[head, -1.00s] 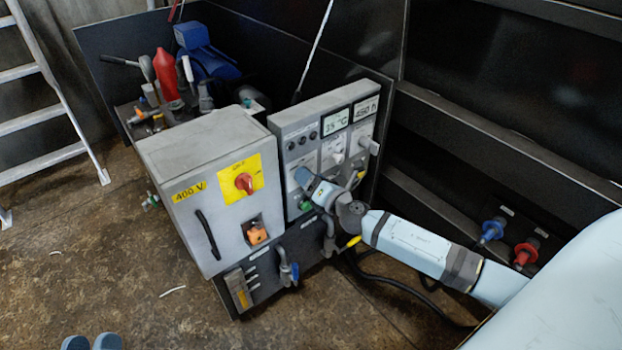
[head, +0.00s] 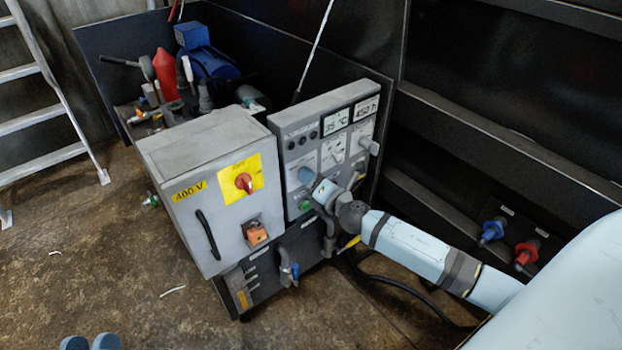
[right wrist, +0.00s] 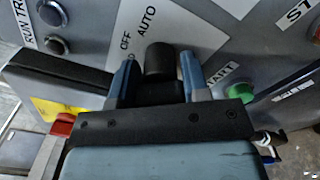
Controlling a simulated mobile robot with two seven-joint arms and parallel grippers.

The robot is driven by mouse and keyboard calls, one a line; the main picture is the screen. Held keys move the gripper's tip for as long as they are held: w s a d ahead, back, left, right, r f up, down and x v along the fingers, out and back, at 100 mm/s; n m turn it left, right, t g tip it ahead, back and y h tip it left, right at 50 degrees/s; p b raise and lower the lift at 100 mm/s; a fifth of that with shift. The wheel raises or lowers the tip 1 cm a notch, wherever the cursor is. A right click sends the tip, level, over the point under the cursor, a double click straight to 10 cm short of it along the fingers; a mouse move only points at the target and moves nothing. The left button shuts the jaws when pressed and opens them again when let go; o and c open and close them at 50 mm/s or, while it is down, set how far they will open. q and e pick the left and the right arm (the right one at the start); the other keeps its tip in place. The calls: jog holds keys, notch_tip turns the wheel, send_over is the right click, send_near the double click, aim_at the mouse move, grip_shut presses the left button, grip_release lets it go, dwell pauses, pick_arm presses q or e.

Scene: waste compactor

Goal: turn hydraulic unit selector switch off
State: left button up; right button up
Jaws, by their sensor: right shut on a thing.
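The selector switch is a dark knob (right wrist: 160,62) on a white plate on the grey control panel (head: 296,146), with OFF and AUTO printed beside it. My right gripper (right wrist: 160,75) has one blue finger on each side of the knob and is shut on it. In the head view the gripper (head: 308,178) and wrist cover the knob. The knob's exact pointing is hard to tell.
A green button (right wrist: 240,93) is close to my right finger. A grey 400 V cabinet (head: 190,220) with a red rotary switch (head: 243,183) stands left of the panel. Blue (head: 492,230) and red (head: 526,252) connectors are at right. The floor in front is mostly clear.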

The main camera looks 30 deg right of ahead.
jog(key=m, duration=0.2)
jog(key=shift+m, duration=0.3)
jog(key=shift+m+p, duration=0.4)
jog(key=shift+m, duration=0.8)
jog(key=shift+m+p, duration=0.55)
jog(key=shift+m, duration=0.45)
pick_arm(q)
jog(key=f, duration=0.1)
jog(key=f+g+y, duration=0.1)
jog(key=a+f, duration=0.1)
jog(key=shift+w+a+f+g+y, duration=0.1)
jog(key=shift+w+f+g+y, duration=0.1)
jog(key=shift+w+g+y, duration=0.15)
jog(key=shift+s+f, duration=0.1)
jog(key=shift+s, duration=0.05)
pick_arm(e)
jog(key=shift+m, duration=0.3)
